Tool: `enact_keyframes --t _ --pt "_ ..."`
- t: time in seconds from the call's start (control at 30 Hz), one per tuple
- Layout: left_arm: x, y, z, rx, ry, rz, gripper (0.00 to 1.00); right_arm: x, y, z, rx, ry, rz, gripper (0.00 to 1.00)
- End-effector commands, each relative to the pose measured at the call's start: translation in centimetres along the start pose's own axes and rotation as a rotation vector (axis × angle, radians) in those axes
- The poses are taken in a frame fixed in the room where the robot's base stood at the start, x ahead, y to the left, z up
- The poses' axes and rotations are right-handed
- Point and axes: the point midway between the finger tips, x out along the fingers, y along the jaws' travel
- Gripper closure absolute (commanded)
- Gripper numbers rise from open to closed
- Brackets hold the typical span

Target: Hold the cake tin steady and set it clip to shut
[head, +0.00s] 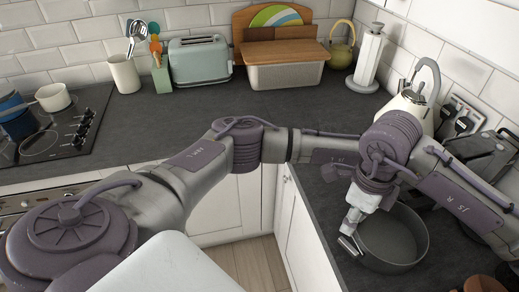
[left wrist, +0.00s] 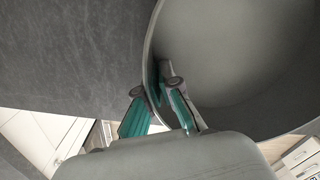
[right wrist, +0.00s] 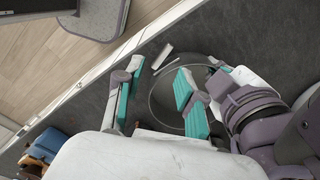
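The cake tin (head: 422,248) is round, grey and open-topped, upright on the slate worktop. Its clip (head: 348,245) is a light metal bar at the tin's left side, standing out from the wall. The clip also shows in the right wrist view (right wrist: 163,57), with no finger on it. My left gripper (left wrist: 154,88) straddles the tin's rim, one finger outside and one inside, closed on the wall. My right gripper (right wrist: 155,88) is open and empty, with the tin and clip beyond its fingers. In the head view I cannot make out its fingertips clearly.
The worktop's left edge, with floor (head: 245,262) below, runs close to the tin. A white kettle (head: 412,100), sockets and a dark appliance (head: 485,155) stand along the right wall. My left arm crosses above the gap. Bare worktop (head: 318,195) lies left of the tin.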

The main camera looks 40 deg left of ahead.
Motion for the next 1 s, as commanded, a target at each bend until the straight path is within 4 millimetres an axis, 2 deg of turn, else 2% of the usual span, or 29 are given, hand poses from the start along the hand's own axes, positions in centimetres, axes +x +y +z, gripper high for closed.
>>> enact_keyframes --t 0.1,0.5,0.57,0.83,1.0 --pt "0.0 0.0 0.0 0.0 0.0 0.0 1.0 2.7 0.0 -0.3 0.011 0.013 0.002 0.61" --pt "0.0 0.0 0.0 0.0 0.0 0.0 1.0 10.7 0.0 -0.3 0.009 0.01 0.003 0.61" --pt "0.0 0.0 0.0 0.0 0.0 0.0 1.0 11.8 -0.3 -0.3 0.078 0.012 0.001 0.61" --pt "0.1 0.0 0.0 0.0 0.0 0.001 1.0 11.7 -1.8 -0.7 0.419 0.012 -0.012 0.61" --pt "0.1 0.1 0.0 -0.001 0.0 0.002 1.0 11.7 -0.7 -0.4 0.187 0.011 -0.003 0.61"
